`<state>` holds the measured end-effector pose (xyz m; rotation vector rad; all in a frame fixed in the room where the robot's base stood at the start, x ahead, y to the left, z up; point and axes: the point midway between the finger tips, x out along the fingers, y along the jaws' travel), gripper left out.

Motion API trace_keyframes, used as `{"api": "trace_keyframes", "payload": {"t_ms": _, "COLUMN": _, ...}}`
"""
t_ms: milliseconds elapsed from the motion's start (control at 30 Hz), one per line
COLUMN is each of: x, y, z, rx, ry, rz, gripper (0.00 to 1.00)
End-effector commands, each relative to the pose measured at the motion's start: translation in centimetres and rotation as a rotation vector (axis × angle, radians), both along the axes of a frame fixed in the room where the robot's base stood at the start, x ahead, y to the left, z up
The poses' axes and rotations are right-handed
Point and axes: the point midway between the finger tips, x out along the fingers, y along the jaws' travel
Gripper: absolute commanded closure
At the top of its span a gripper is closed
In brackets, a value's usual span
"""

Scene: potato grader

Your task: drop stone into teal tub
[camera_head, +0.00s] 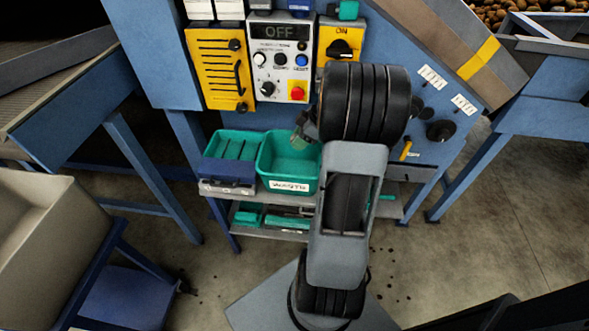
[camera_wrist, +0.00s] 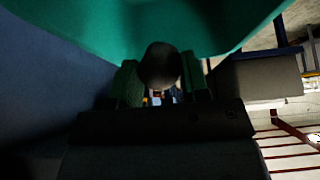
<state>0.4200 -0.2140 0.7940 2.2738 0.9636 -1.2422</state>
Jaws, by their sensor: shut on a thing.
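The teal tub (camera_head: 288,166) stands on a grey shelf below the control panel in the head view, with a white label on its front. It looks empty where I can see into it. My gripper (camera_head: 301,132) is at the tub's back right edge, partly hidden by my dark wrist. In the wrist view my gripper (camera_wrist: 160,85) has its green fingers shut on a dark round stone (camera_wrist: 159,63). A teal surface, likely the tub (camera_wrist: 220,25), fills the top of that view. I cannot tell the exact gap between stone and tub.
A teal tray with slots (camera_head: 235,146) and a dark blue box (camera_head: 228,172) sit left of the tub. The control panel (camera_head: 280,60) is close behind. The lower shelf (camera_head: 270,232) holds more teal items. A beige bin (camera_head: 45,225) stands at the left.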

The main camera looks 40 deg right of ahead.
Motion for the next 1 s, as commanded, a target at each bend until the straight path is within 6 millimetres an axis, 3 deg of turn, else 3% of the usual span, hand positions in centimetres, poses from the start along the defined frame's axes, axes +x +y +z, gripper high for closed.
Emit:
{"api": "trace_keyframes", "payload": {"t_ms": 200, "x": 0.1, "y": 0.1, "z": -2.3, "rx": 0.0, "ry": 0.0, "rz": 0.003, "gripper": 0.83}}
{"api": "trace_keyframes", "payload": {"t_ms": 533, "x": 0.1, "y": 0.2, "z": -2.6, "rx": 0.0, "ry": -0.001, "rz": 0.004, "gripper": 0.83}}
{"api": "trace_keyframes", "payload": {"t_ms": 567, "x": 0.1, "y": 0.2, "z": -2.6, "rx": 0.0, "ry": 0.0, "rz": 0.004, "gripper": 0.56}}
{"api": "trace_keyframes", "payload": {"t_ms": 833, "x": 0.1, "y": 0.2, "z": -2.6, "rx": 0.0, "ry": 0.0, "rz": 0.004, "gripper": 0.3}}
{"api": "trace_keyframes", "payload": {"t_ms": 1000, "x": 0.1, "y": 0.2, "z": -2.6, "rx": 0.0, "ry": 0.0, "rz": 0.004, "gripper": 0.28}}
